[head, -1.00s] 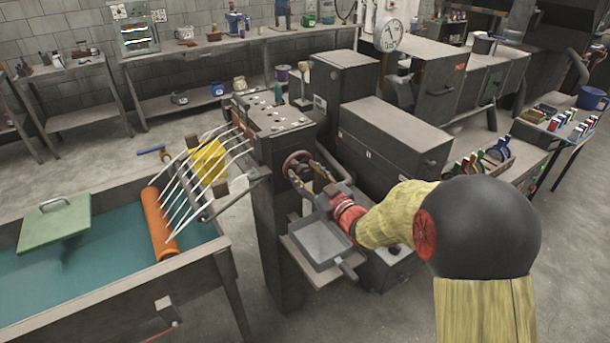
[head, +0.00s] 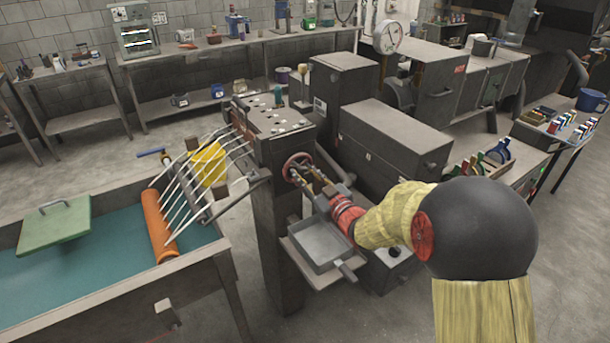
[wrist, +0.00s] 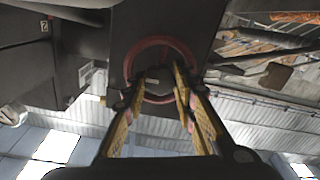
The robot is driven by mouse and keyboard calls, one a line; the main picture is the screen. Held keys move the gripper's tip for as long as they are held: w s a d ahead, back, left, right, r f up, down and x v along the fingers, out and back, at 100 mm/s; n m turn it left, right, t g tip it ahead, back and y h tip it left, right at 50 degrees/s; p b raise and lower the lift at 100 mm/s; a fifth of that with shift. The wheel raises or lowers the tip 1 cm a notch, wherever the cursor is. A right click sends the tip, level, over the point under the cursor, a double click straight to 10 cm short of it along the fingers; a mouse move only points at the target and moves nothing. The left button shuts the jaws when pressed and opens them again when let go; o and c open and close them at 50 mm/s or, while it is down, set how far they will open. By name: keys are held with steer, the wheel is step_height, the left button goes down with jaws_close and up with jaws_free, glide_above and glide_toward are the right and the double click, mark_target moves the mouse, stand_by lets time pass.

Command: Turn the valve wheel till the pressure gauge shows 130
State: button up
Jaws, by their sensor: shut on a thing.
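The red valve wheel (head: 297,163) is on the side of a dark upright machine. It also shows in the wrist view (wrist: 133,58) as a red ring straight ahead. My gripper (head: 296,174) reaches it from the lower right. In the wrist view, my two fingers (wrist: 164,78) run to the wheel's middle and are shut on it; their exact contact is hard to make out. The round white pressure gauge (head: 388,37) stands at the back on a post. Its dial faces me, but the figures and needle are too small to read surely.
A grey tray (head: 320,245) sits just below my gripper. A dark boxy machine (head: 385,140) stands close behind my forearm. On the left is a basin (head: 110,262) with an orange roller (head: 160,225) and white rods. Open floor lies at the lower right.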

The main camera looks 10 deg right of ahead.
steer(key=shift+c, duration=0.9)
